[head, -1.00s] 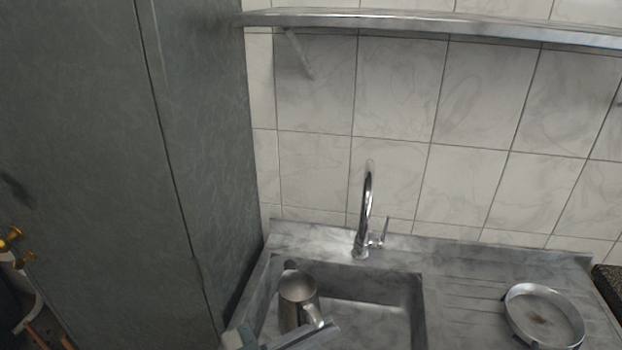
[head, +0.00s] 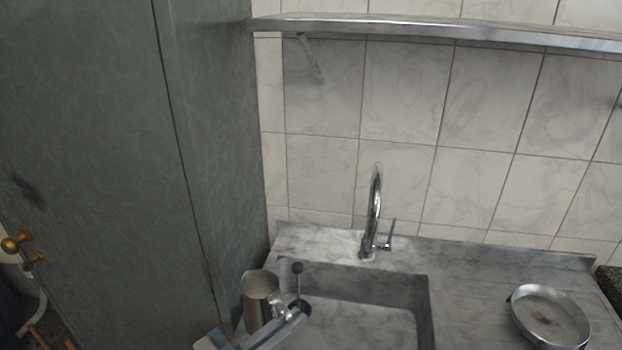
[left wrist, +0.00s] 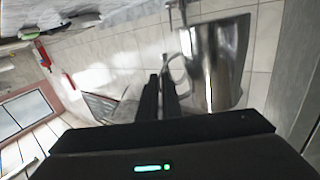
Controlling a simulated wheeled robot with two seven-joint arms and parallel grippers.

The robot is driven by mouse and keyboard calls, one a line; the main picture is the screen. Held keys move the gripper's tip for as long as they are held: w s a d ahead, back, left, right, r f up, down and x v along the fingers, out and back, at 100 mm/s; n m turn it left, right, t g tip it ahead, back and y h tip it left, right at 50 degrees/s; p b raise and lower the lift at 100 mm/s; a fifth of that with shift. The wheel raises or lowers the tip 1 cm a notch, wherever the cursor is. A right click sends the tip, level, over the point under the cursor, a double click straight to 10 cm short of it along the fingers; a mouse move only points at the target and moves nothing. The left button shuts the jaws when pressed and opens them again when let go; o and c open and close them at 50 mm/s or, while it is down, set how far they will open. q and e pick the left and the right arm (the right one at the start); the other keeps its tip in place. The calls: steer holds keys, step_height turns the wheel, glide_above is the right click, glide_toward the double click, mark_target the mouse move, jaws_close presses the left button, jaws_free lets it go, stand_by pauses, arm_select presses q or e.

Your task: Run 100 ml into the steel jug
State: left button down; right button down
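The steel jug (head: 259,301) is at the left end of the sink, roughly upright, with its handle side toward the lower right. My left gripper (head: 288,328) is at its handle. In the left wrist view the jug (left wrist: 222,62) stands right of the fingers (left wrist: 161,92), which are close together on the handle. The curved chrome tap (head: 374,205) rises behind the sink, with its lever (head: 391,236) on the right. The jug is left of the spout, not under it. I see no water running. The jug's inside bottom is hidden. My right gripper is out of view.
The sink basin (head: 428,312) is open below the tap. A round metal pan (head: 550,315) lies on the right drainboard. A tall grey-green cabinet (head: 215,170) borders the left; a shelf (head: 440,30) runs above.

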arm_select(q)
steer(key=shift+w+a+n+t+y, duration=1.3)
steer(key=shift+w+a+n+y, duration=0.85)
steer(key=shift+a+y, duration=1.5)
steer(key=shift+w+a+n+t+y, duration=1.3)
steer(key=shift+w+a+n+y, duration=0.95)
steer(key=shift+a, duration=2.2)
steer(key=shift+y, duration=0.5)
steer(key=f+b, duration=0.4)
steer(key=b, duration=0.1)
steer(key=shift+s+f, duration=0.2)
steer(key=shift+s, duration=0.1)
steer(key=shift+a, duration=0.1)
